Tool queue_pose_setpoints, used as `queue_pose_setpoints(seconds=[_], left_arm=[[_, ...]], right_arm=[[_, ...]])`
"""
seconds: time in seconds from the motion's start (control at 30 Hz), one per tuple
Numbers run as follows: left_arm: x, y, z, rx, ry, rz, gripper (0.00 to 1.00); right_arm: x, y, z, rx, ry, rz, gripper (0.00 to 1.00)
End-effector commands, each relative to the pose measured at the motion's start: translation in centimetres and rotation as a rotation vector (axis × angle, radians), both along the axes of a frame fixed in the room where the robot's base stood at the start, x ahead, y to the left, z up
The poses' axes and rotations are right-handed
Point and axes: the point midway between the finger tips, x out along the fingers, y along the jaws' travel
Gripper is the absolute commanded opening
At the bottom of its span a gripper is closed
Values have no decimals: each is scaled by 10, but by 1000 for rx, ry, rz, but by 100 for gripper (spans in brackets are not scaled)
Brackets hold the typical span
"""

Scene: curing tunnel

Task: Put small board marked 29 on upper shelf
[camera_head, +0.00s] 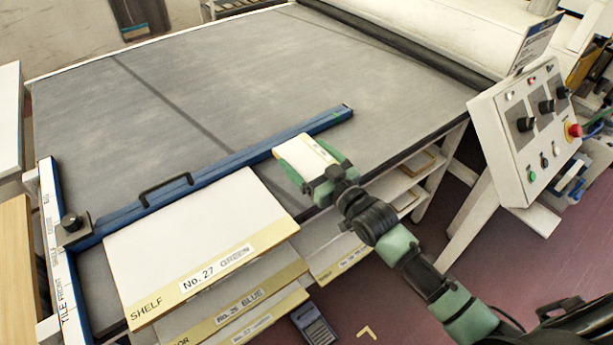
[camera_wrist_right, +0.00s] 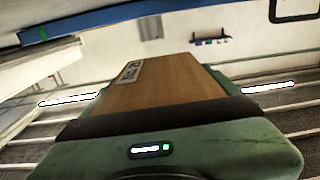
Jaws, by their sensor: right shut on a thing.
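My right gripper (camera_head: 302,154) is shut on a small board (camera_head: 300,148) and holds it over the grey belt table, by its near right edge. The board has a pale top in the head view. In the right wrist view the small board (camera_wrist_right: 165,82) shows a brown wooden face and a white label; its number is too slanted to read surely. Green gripper parts show on both sides of it. Shelf levels (camera_head: 420,163) show under the table's right side, partly hidden by my right arm. My left gripper is out of view.
A larger board marked No. 27 GREEN and SHELF (camera_head: 190,240) lies at the front, with a No. 26 BLUE board (camera_head: 240,305) lower down. A blue bar (camera_head: 240,157) crosses the grey table (camera_head: 200,80). A control panel (camera_head: 530,135) stands to the right.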

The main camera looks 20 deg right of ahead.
Motion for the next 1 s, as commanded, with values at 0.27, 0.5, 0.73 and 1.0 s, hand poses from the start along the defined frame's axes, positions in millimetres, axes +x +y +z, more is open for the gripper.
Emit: queue_pose_setpoints(seconds=[0.27,0.5,0.73,1.0], left_arm=[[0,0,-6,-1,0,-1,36],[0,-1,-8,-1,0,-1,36],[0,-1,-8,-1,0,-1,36],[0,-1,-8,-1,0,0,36]], right_arm=[[0,0,73,-1,-6,0,40],[0,0,101,0,-2,0,40],[-15,7,96,5,4,-12,40],[-87,10,72,9,10,-148,40]])
